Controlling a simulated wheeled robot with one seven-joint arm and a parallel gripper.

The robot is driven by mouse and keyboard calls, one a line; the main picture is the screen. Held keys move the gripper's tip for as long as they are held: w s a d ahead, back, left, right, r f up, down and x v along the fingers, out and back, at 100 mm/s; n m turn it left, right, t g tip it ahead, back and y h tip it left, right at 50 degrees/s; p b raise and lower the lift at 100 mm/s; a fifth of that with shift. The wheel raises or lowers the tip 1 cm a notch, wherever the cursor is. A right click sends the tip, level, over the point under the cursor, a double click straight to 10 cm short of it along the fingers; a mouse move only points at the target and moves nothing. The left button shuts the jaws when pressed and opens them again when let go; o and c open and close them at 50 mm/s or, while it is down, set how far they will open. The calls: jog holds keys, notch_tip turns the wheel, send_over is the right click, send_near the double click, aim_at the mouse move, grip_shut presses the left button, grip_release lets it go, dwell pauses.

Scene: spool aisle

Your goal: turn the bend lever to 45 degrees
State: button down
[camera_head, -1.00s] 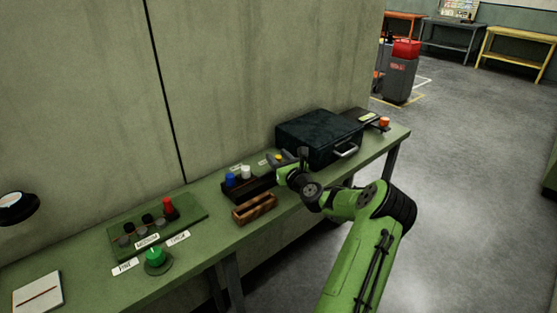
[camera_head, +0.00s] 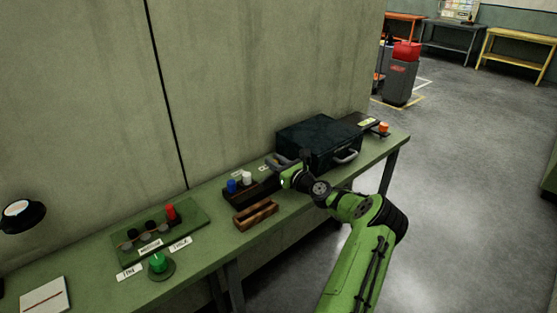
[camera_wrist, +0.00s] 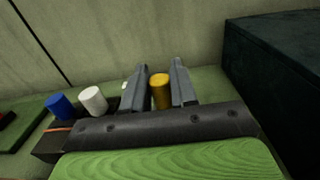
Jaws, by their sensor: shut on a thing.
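My gripper (camera_head: 279,163) is over the middle of the bench, beside the dark case. In the wrist view a yellow cylinder (camera_wrist: 160,92) stands between its two fingers (camera_wrist: 159,82), and the gripper is shut on it. The cylinder's lower end is hidden by the gripper body. No bend lever can be made out for certain. A dark device (camera_head: 357,121) with a yellow label and an orange knob (camera_head: 383,127) sits at the bench's far right end, well apart from my gripper. Its angle is too small to read.
A dark rack (camera_head: 247,191) holds a blue (camera_head: 232,186) and a white cylinder (camera_head: 246,177). A wooden tray (camera_head: 256,215) lies in front. The large dark case (camera_head: 318,142) stands close right of my gripper.

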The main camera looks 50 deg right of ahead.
jog(key=shift+w+n+y, duration=0.35)
jog(key=shift+n+y, duration=0.15)
jog(key=shift+y, duration=0.2)
jog(key=shift+w+n+y, duration=0.3)
jog(key=shift+n+y, duration=0.2)
jog(key=shift+y, duration=0.2)
jog(key=c, duration=1)
grip_release()
jog(key=shift+c, duration=0.2)
